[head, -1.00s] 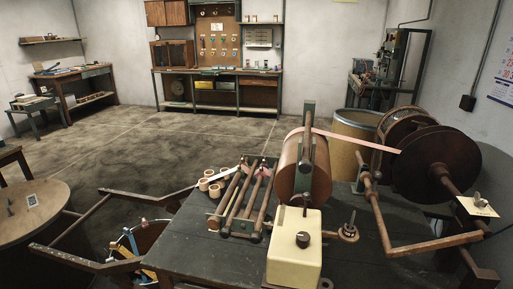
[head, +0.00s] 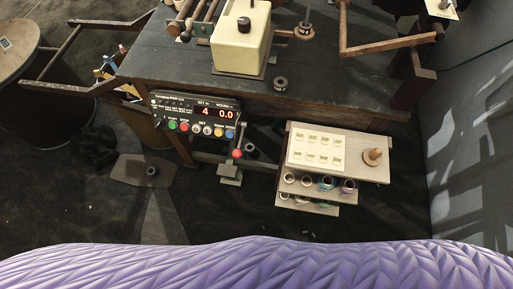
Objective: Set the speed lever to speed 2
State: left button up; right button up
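A short lever with a red ball knob (head: 237,154) stands just right of the control box, below the front edge of the dark table. No speed marks are readable beside it. The black control box (head: 196,115) has a red display reading 4 and 0.0, with a row of coloured buttons under it. I cannot tell from these frames which of these controls is the speed lever. Neither of my grippers is in view.
A small wooden drawer stand (head: 370,155) with a white card and several rolls stands right of the lever. The dark table (head: 330,88) lies behind. A round table (head: 12,95) is at the left. Dark floor is open in front of the control box.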

aim_at(236, 153)
jog(key=j+u, duration=0.1)
jog(key=j, duration=0.75)
jog(key=k+j, duration=0.1)
jog(key=j, duration=0.6)
